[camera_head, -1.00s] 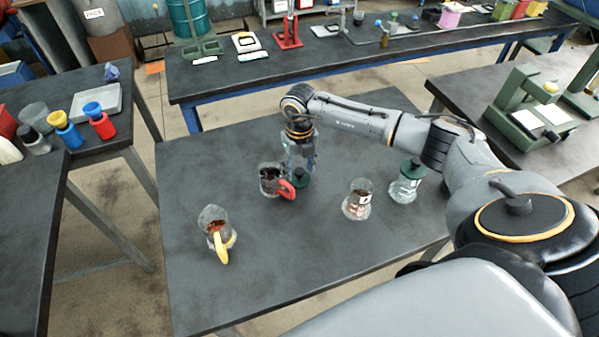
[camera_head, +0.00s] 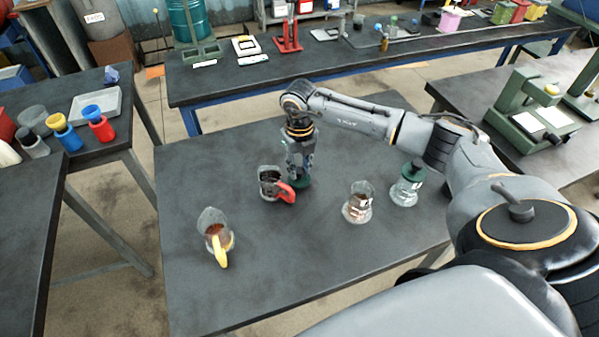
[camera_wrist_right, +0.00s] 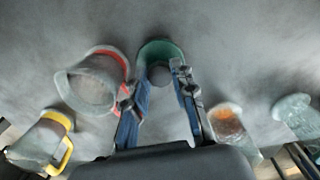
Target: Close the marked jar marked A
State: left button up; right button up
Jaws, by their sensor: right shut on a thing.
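A glass jar with brown contents and a white label (camera_head: 358,204) stands open to the right of the lid. A second glass jar (camera_head: 405,190), topped with a green lid, stands farther right. I cannot read either label, so I cannot tell which is A. My left gripper is not in view.
A red-handled jug (camera_head: 270,183) with dark contents stands close to the left of my right gripper. A yellow-handled jug (camera_head: 214,230) stands nearer the table's left edge. The table (camera_head: 300,265) is clear in front and at the back left.

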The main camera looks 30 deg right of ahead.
jog(key=shift+r+b, duration=0.55)
jog(key=shift+r, duration=0.1)
jog(key=s+a+r+b, duration=0.4)
jog(key=s+a+r, duration=0.4)
jog(key=s+r, duration=0.2)
jog(key=shift+s+r+b, duration=0.15)
jog(key=shift+s+b, duration=0.15)
jog(key=shift+s, duration=0.4)
jog(key=shift+a, duration=0.1)
